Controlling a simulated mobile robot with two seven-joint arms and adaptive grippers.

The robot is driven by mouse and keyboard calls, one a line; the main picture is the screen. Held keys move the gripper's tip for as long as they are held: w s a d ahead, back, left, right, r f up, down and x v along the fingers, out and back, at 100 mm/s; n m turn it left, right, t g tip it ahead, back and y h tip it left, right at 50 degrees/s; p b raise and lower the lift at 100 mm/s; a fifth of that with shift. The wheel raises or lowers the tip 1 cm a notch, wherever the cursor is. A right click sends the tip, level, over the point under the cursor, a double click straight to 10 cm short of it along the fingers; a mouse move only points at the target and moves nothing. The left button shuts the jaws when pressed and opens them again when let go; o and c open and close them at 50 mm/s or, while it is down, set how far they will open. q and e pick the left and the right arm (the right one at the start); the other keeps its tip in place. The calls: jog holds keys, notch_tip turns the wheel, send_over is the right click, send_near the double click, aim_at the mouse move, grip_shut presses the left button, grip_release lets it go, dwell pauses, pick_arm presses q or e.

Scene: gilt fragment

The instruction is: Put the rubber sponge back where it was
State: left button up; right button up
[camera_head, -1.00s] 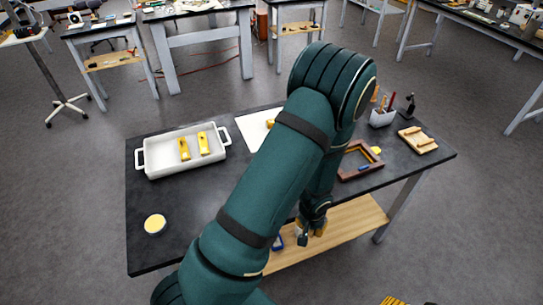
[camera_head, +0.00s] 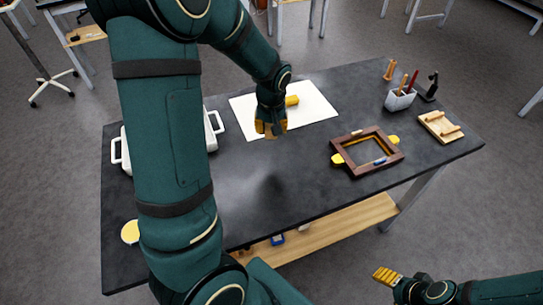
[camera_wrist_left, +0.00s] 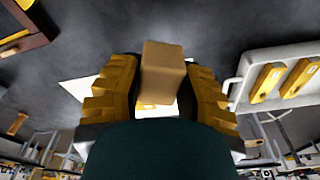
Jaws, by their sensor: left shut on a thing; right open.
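A plain tan block, which I take for the rubber sponge (camera_wrist_left: 163,72), is between the yellow fingers of my left gripper (camera_wrist_left: 160,88) in the left wrist view. The gripper is shut on it. In the head view my left gripper (camera_head: 270,129) points down above the dark table (camera_head: 300,205), at the near edge of the white sheet (camera_head: 318,104). The sponge can hardly be told from the fingers there. My right gripper (camera_head: 385,277) is open and empty, low at the right, off the table's front side.
A yellow object (camera_head: 292,100) lies on the sheet. A brown frame (camera_head: 345,165) with yellow pieces, a tool cup (camera_head: 399,101) and a wooden block holder (camera_head: 441,127) stand at the right. My arm partly hides the white tray (camera_head: 213,126) and a round yellow-topped item (camera_head: 130,232). The front middle is clear.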

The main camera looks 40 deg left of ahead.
aim_at(271, 158)
pick_arm(q)
jog(key=shift+w+a+f+b, duration=0.15)
jog(key=shift+f+b, duration=0.25)
jog(key=shift+f, duration=0.45)
jog(key=shift+f+b, duration=0.35)
notch_tip(271, 158, down, 10)
jog(key=shift+r+b, duration=0.2)
jog(key=shift+b, duration=0.6)
pick_arm(e)
jog(key=f, duration=0.4)
jog(key=shift+s+a+f, duration=0.1)
jog(key=shift+s+a, duration=0.1)
jog(key=shift+s, duration=0.05)
pick_arm(q)
jog(key=shift+f, duration=0.2)
jog(key=o, duration=0.9)
jog(key=shift+o, duration=0.2)
jog(key=shift+r, duration=0.1)
pick_arm(e)
jog(key=shift+f, duration=0.1)
